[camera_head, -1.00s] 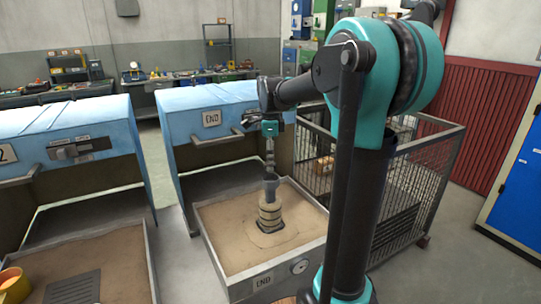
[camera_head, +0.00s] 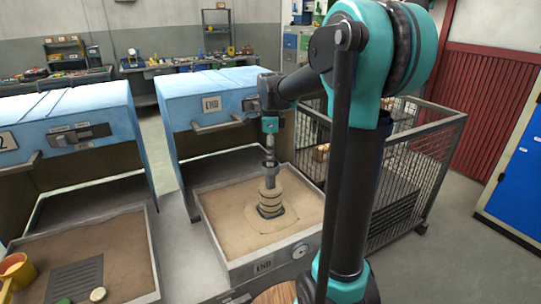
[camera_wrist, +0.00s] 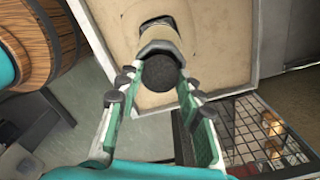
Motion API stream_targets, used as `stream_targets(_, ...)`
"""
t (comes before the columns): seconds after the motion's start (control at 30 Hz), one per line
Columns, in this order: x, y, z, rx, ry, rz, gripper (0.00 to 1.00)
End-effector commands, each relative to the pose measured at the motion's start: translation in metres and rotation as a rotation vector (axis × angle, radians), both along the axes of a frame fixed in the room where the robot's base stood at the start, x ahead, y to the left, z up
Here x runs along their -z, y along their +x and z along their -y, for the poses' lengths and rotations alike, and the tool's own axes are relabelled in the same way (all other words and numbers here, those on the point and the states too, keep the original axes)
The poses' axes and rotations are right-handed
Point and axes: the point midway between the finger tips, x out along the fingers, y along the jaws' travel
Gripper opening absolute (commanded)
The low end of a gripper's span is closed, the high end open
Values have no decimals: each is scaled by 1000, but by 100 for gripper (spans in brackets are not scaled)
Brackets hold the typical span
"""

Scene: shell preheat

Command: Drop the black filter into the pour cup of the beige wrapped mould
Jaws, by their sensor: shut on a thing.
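The beige wrapped mould (camera_head: 270,197) stands upright in the sand of the right-hand tray, with its grey pour cup (camera_head: 270,171) on top. My gripper (camera_head: 270,152) points down just above the cup. In the wrist view, my gripper (camera_wrist: 160,80) is shut on the black filter (camera_wrist: 159,73), a dark round disc between the fingertips. The disc overlaps the near part of the pour cup (camera_wrist: 160,46) in the picture. I cannot tell whether it is inside the rim. The mould (camera_wrist: 152,18) shows beyond. In the head view the filter is too small to make out.
The sand tray (camera_head: 215,245) has a raised metal rim, below a blue hood (camera_head: 190,88) marked END. A wire cage (camera_head: 415,190) stands close to its right. A second sand tray (camera_head: 120,245) lies to the left. A wooden barrel (camera_wrist: 55,35) shows in the wrist view.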

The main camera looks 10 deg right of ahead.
Motion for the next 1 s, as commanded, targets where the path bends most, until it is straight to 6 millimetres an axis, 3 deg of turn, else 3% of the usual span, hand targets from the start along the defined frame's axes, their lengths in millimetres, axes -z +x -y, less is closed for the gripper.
stream_targets(0.07, 0, 0, 0, 0, 0, 0, 21)
stream_targets(0.1, 0, 0, 0, 0, 0, 0, 37)
stream_targets(0.3, 0, 0, 0, 0, 0, 0, 60)
stream_targets(0.67, -4, 0, 0, 0, 0, 0, 60)
stream_targets(0.77, -15, 0, 0, 0, 0, 0, 60)
stream_targets(1.0, -62, 0, 0, 0, 0, 0, 60)
